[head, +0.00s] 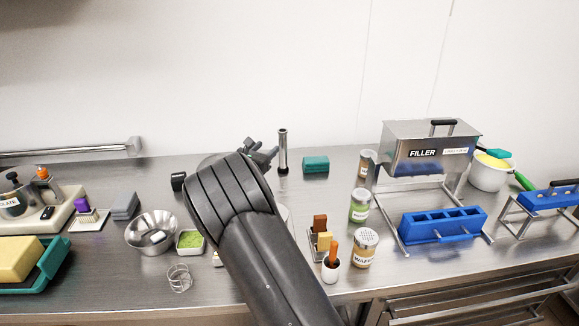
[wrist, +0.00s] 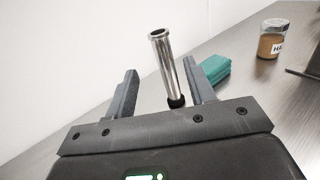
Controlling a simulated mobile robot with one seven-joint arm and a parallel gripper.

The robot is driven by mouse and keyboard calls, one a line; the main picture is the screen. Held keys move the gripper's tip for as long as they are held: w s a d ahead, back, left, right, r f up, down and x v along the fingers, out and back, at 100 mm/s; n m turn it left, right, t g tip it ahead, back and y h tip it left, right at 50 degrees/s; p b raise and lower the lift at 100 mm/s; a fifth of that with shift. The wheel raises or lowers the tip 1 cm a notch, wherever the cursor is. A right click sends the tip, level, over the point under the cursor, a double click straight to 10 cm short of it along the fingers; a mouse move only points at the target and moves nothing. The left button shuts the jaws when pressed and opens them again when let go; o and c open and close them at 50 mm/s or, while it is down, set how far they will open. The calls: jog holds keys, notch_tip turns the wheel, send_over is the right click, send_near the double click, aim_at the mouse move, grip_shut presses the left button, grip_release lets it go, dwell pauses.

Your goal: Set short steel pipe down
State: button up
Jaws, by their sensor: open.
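The short steel pipe (head: 283,150) stands upright on the steel counter near the back wall. In the wrist view the pipe (wrist: 165,62) shows its flanged open top and a dark ring at its lower end. My gripper (head: 262,152) is beside the pipe, to its left in the head view. In the wrist view my gripper (wrist: 160,85) is open, with the pipe in line between the two fingers and visible gaps on both sides. Whether the pipe's base is between the fingers or just beyond them, I cannot tell.
A folded green cloth (head: 316,164) lies right of the pipe. Jars (head: 360,205) and the filler (head: 425,148) stand further right. A metal bowl (head: 152,231) and a small green-filled dish (head: 190,242) are left of my arm. The counter between pipe and cloth is clear.

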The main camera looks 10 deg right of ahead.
jog(key=s+d+r+m+g+y, duration=0.1)
jog(key=s+d+r+m+g, duration=0.35)
jog(key=s+d+m, duration=0.5)
jog(key=s+d+r+m+g+y, duration=0.1)
jog(key=s+d+r+m+g, duration=0.2)
jog(key=s+d+m+g, duration=0.6)
jog(key=s+a+m+t+y, duration=0.2)
jog(key=s+a+m+y, duration=0.1)
jog(key=s, duration=1.3)
jog(key=s+a+f+m+t+y, duration=0.1)
jog(key=s+m+y, duration=0.4)
jog(key=s, duration=1.2)
jog(key=a+m+t, duration=0.1)
jog(key=m, duration=0.1)
jog(key=shift+s+a+m, duration=0.3)
jog(key=shift+a+m, duration=0.05)
jog(key=shift+a, duration=0.05)
jog(key=shift+o, duration=0.2)
